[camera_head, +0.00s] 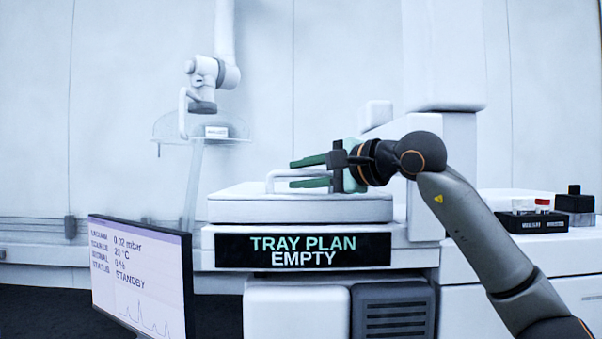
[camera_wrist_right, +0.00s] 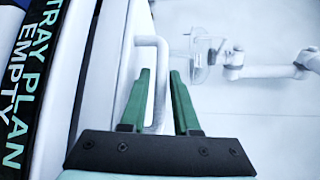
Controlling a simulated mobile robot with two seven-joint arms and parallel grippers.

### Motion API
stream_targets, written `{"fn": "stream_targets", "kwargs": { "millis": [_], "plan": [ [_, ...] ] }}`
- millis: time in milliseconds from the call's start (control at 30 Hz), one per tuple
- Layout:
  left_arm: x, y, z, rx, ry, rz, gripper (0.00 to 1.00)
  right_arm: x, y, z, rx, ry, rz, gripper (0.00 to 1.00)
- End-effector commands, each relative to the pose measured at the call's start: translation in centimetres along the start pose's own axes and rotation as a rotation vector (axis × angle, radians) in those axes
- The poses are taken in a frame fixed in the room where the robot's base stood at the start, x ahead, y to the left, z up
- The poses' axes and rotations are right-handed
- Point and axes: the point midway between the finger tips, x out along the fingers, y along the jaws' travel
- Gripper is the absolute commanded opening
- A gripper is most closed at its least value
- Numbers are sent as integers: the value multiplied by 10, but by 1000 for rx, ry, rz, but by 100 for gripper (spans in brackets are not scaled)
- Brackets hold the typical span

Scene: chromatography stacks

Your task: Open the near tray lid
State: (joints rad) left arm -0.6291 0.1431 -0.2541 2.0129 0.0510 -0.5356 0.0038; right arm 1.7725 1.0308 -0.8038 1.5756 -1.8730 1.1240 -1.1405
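The near tray lid (camera_head: 300,207) is a flat white slab lying closed on the white unit, above the black "TRAY PLAN EMPTY" sign (camera_head: 302,249). Its white bar handle (camera_head: 272,181) stands up from the top; it also shows in the right wrist view (camera_wrist_right: 159,62). My right gripper (camera_head: 292,174) reaches in from the right with its green fingers apart, one above the handle bar and one below. In the right wrist view the bar runs between the fingers (camera_wrist_right: 160,72); I cannot tell whether either touches it. My left gripper is out of view.
A monitor (camera_head: 140,275) stands at front left, reading STANDBY. Behind, a jointed white fixture (camera_head: 213,75) hangs above a clear bowl-like cover (camera_head: 170,127). A black tray with small items (camera_head: 530,222) sits at right. Open space lies above the lid.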

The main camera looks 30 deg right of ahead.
Motion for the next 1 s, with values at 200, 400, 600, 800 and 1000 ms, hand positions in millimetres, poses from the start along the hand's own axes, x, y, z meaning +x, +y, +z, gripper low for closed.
{"fn": "stream_targets", "kwargs": {
  "millis": [200,400,600,800,1000],
  "plan": [
    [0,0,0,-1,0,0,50,4,0,0,-1,0,0,30],
    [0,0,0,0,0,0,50,4,0,0,0,0,0,21],
    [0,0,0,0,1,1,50,4,0,0,0,0,1,0],
    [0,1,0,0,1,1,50,4,0,0,0,0,1,0],
    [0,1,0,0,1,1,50,4,0,0,0,0,1,0]
  ]
}}
